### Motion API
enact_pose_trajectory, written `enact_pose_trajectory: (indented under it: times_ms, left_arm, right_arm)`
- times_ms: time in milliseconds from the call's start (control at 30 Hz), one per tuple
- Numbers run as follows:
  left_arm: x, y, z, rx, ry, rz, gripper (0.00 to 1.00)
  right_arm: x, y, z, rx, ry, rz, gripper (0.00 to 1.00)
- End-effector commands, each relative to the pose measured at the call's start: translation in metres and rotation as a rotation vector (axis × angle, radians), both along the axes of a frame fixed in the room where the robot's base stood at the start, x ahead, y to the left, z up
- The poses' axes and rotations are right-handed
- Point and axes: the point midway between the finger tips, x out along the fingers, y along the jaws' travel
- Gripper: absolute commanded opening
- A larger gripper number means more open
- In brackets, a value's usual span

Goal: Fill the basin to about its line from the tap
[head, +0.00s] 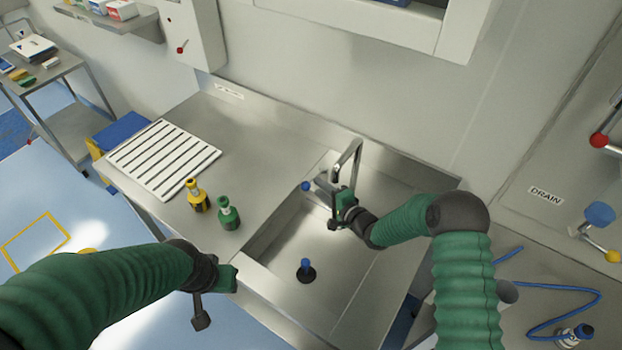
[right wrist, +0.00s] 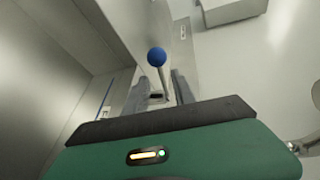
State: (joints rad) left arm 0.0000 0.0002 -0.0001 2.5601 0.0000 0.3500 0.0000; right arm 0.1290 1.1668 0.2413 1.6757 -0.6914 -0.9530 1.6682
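The steel basin (head: 284,238) is sunk in the counter; I see no water in it and cannot make out a level line. The tap (head: 357,150) arches over its back edge, with no visible stream. Its lever ends in a blue ball (head: 306,186), which also shows in the right wrist view (right wrist: 157,57). My right gripper (head: 334,212) is beside the tap; its fingers are apart, with the lever showing between them. A black plug with a blue handle (head: 306,268) is on the basin floor. My left gripper (head: 212,298) hangs at the counter's front edge; its fingers are unclear.
A yellow bottle (head: 197,198) and a green bottle (head: 228,214) stand left of the basin. A slatted white drainboard (head: 163,157) lies farther left. A panel labelled DRAIN (head: 545,195) and a blue hose (head: 560,292) are at the right. The counter behind the bottles is clear.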

Motion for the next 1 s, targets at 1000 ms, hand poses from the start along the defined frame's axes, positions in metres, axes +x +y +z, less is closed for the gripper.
enact_pose_trajectory:
  times_ms: [1000]
  left_arm:
    - [0.0, 0.0, 0.006, 0.0, 0.0, 0.0, 0.36]
  right_arm:
    - [0.046, 0.033, -0.015, -0.002, 0.001, -0.001, 0.0]
